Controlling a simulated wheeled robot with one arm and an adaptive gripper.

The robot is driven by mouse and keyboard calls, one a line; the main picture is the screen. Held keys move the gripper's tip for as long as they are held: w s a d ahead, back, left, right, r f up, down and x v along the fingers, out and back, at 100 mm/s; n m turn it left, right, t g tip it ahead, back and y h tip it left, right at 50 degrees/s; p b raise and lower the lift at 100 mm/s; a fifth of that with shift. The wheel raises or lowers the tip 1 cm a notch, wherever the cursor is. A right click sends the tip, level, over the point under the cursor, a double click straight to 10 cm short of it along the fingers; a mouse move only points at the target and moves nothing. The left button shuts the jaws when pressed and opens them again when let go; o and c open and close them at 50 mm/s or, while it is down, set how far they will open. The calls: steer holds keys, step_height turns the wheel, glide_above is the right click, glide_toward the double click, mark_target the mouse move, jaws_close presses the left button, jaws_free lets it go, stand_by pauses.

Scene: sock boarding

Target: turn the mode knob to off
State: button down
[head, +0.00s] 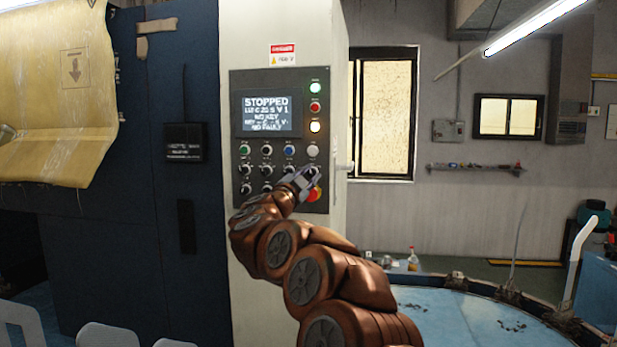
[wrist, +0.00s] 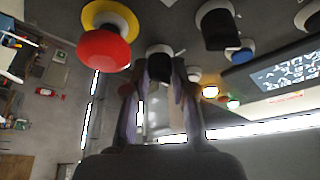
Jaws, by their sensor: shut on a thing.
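A dark control panel (head: 240,118) on a pale cabinet carries several black knobs below a row of coloured buttons. My gripper (head: 308,177) is at the right end of the upper knob row, just above the red emergency button (head: 315,195). In the wrist view, my gripper (wrist: 160,82) has its two fingers shut on a black knob (wrist: 160,52) with a pale ring. The fingers partly hide this knob, and its pointer cannot be read. I cannot read the labels that say which knob is the mode knob.
The red emergency button on a yellow collar (wrist: 105,48) sits close beside my fingers. Another black knob (wrist: 215,24) is on the other side. The display (head: 268,112) reads STOPPED. A round blue table (head: 450,315) stands at the lower right.

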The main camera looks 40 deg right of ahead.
steer(key=c, duration=1)
jaws_free()
steer(key=shift+a, duration=0.1)
steer(key=v, duration=1.2)
steer(key=shift+r, duration=0.1)
